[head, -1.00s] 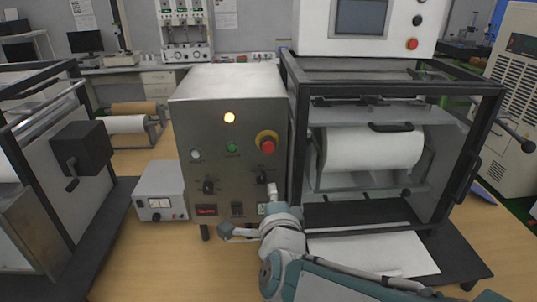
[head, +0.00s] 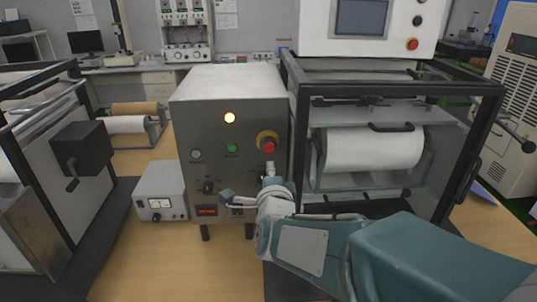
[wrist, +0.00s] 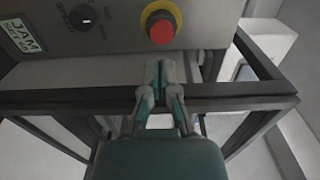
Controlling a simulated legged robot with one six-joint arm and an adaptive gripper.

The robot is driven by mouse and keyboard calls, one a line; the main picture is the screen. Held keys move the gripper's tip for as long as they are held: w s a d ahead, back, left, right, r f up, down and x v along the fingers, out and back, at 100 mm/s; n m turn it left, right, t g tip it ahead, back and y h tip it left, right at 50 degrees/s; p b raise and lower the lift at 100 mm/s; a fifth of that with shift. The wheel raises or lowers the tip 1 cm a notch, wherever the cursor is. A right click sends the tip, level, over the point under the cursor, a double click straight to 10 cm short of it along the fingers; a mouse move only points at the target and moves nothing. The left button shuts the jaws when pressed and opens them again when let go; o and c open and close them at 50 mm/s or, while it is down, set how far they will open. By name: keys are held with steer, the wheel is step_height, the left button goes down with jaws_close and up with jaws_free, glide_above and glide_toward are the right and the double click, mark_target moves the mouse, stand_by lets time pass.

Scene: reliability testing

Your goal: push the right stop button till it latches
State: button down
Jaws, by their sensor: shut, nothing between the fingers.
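A red stop button (head: 268,146) in a yellow collar sits on the right side of the grey control box's front. In the wrist view the red button (wrist: 161,30) is at the top, with the collar around it. My gripper (head: 270,165) is shut and empty, just below this button. In the wrist view the closed fingertips (wrist: 160,66) appear below the button with a small gap in the picture; the depth between them is hard to tell. Another red button (head: 412,44) is on the white cabinet at the upper right, far from my gripper.
A dark-framed roll machine (head: 375,150) stands close on the right. A small meter box (head: 160,190) stands left. Wooden table (head: 130,260) shows in front.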

mark_target(268, 149)
steer(key=w, duration=0.6)
steer(key=shift+w, duration=0.35)
steer(key=shift+w, duration=0.65)
steer(key=shift+w+r, duration=0.15)
